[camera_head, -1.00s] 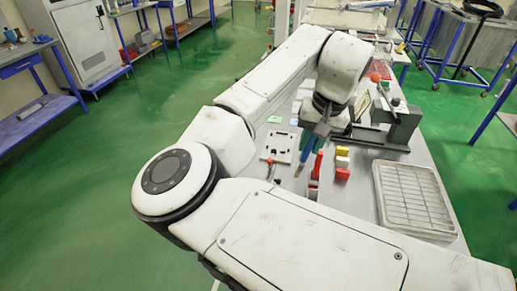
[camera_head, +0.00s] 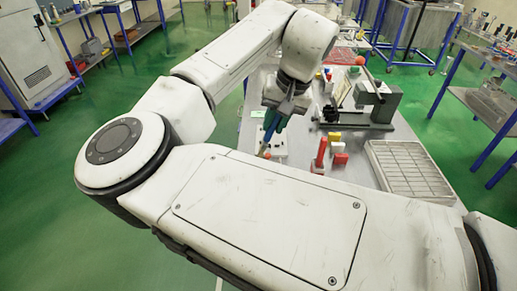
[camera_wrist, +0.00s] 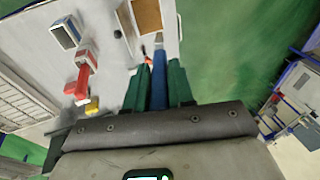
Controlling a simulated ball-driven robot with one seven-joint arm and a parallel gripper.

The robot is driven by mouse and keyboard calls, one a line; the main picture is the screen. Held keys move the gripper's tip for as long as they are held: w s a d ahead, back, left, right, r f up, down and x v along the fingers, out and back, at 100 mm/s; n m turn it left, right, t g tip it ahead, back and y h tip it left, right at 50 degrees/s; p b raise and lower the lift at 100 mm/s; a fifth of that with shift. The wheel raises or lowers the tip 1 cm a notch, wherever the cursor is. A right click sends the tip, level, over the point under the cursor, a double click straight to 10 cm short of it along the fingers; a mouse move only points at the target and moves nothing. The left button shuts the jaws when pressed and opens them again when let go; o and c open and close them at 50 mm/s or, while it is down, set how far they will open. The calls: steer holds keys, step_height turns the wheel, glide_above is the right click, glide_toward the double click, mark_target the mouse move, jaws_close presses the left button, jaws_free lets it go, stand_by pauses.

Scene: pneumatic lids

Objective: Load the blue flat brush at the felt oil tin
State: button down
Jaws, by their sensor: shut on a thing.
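My gripper (camera_wrist: 157,76) has green fingers shut on the blue flat brush (camera_wrist: 158,78). In the wrist view the brush points away from me, with its pale tip near an open rectangular tin with a brown, felt-like inside (camera_wrist: 147,16). This looks like the felt oil tin. I cannot tell whether tip and tin touch. In the head view the brush (camera_head: 270,130) hangs tilted from my gripper (camera_head: 275,121), tip down, by a white plate (camera_head: 277,146). My arm hides the near part of the bench, and the tin is not clear there.
Red pieces (camera_head: 320,153) and a yellow block (camera_head: 334,137) stand right of the brush. A pale slatted tray (camera_head: 380,147) lies further right. A grey-green device with a lever (camera_head: 383,103) stands behind. A small grey-blue open box (camera_wrist: 65,33) shows in the wrist view.

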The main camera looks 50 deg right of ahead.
mark_target(268, 143)
steer(key=b+x, duration=0.4)
steer(key=x, duration=0.1)
steer(key=shift+s+a+f+b, duration=0.2)
steer(key=shift+s+f+b, duration=0.15)
step_height(268, 143, down, 7)
steer(key=b, duration=0.7)
steer(key=shift+f+t, duration=0.15)
steer(key=shift+t, duration=0.15)
steer(key=shift+f, duration=0.6)
stand_by(2.1)
steer(key=shift+r, duration=0.1)
steer(key=shift+r+p, duration=3.3)
steer(key=shift+r, duration=0.2)
